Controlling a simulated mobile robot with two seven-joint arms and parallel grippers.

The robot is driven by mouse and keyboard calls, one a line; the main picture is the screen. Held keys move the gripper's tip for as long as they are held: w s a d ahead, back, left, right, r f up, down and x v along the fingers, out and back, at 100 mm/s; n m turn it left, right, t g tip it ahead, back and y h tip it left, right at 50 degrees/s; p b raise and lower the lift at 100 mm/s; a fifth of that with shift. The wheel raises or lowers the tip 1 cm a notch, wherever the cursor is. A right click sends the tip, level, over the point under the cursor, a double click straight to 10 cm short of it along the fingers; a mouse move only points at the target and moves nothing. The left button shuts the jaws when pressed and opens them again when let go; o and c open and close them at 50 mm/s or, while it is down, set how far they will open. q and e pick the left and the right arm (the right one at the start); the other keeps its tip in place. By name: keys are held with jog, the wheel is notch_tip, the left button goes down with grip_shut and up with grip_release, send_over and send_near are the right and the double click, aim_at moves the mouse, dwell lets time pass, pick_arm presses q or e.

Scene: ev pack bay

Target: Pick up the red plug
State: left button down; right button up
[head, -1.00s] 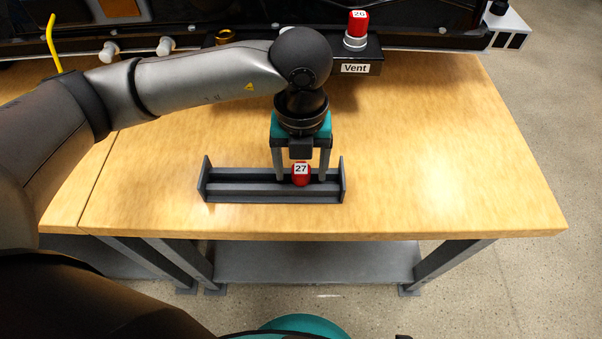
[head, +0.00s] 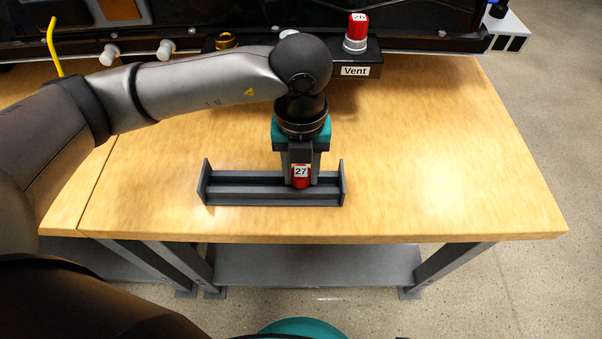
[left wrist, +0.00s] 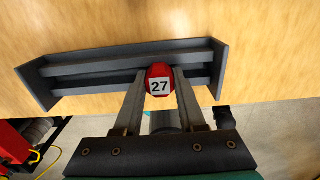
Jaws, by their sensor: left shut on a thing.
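The red plug (head: 301,177) has a white label reading 27. It sits upright in the dark grey rack (head: 245,189) on the wooden bench, toward the rack's right end in the head view. My left gripper (head: 300,181) points down over the rack, its fingers closed on both sides of the plug. In the left wrist view the plug (left wrist: 160,80) shows between the two fingertips (left wrist: 159,77), with the rack (left wrist: 95,71) around it. The plug's lower part is hidden. My right gripper is not in view.
A second red plug (head: 358,25), labelled 26, stands on the black block marked Vent (head: 355,70) at the back. A brass fitting (head: 226,40) is to its left, partly behind my left arm. The bench right of the rack (head: 450,160) is clear.

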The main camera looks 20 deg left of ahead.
pick_arm(q)
jog(key=shift+r, duration=0.1)
dwell(0.3)
jog(key=shift+r, duration=0.75)
notch_tip(320, 180, up, 8)
jog(key=p, duration=0.2)
jog(key=shift+f+p, duration=0.2)
jog(key=shift+p, duration=0.2)
notch_tip(320, 180, up, 11)
jog(key=p, duration=0.3)
send_over(302, 171)
jog(key=shift+s+a+f, duration=0.1)
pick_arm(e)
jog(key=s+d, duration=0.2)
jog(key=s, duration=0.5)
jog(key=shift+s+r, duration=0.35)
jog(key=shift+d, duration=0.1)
